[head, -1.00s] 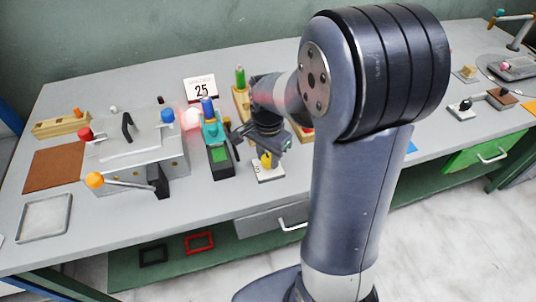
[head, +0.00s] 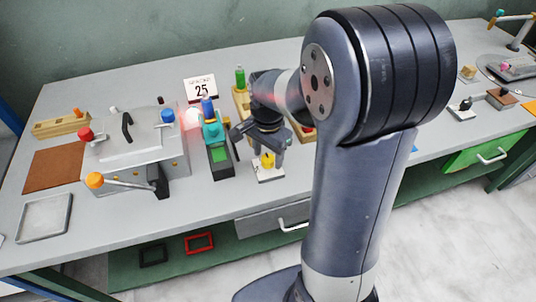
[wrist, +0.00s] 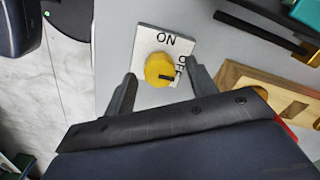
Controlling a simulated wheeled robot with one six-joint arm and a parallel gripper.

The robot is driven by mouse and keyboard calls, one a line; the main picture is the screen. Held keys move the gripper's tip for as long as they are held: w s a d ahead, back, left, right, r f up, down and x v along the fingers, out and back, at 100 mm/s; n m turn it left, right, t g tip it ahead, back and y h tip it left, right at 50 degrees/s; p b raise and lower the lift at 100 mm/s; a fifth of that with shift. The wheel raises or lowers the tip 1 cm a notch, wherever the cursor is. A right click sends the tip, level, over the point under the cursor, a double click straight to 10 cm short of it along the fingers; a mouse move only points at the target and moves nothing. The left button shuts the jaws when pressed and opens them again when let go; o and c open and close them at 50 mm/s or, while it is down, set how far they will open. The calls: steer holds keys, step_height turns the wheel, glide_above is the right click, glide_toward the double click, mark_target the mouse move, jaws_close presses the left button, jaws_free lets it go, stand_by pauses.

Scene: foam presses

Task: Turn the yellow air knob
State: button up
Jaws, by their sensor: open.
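The yellow air knob (wrist: 160,68) sits on a white plate (wrist: 146,34) lettered ON and OFF. In the wrist view a dark mark on the knob points toward OFF. In the head view the knob (head: 268,160) shows below my gripper, on its plate (head: 268,175) near the table's front edge. My gripper (wrist: 158,82) is open, one finger at each side of the knob in the wrist view, with gaps between fingers and knob. I cannot tell whether the fingertips are down at the knob's height. In the head view my gripper (head: 262,150) points downward.
A teal and black press (head: 216,150) stands just left of the knob plate. A grey machine (head: 130,150) with an orange-balled lever is further left. A wooden block with a green peg (head: 240,78) is behind. The table front left of the plate is clear.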

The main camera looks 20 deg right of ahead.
mark_target(268, 157)
step_height(268, 157, up, 10)
stand_by(0.3)
steer(key=shift+f, duration=0.1)
step_height(268, 157, down, 11)
steer(key=shift+r, duration=0.1)
stand_by(0.6)
steer(key=shift+r, duration=0.15)
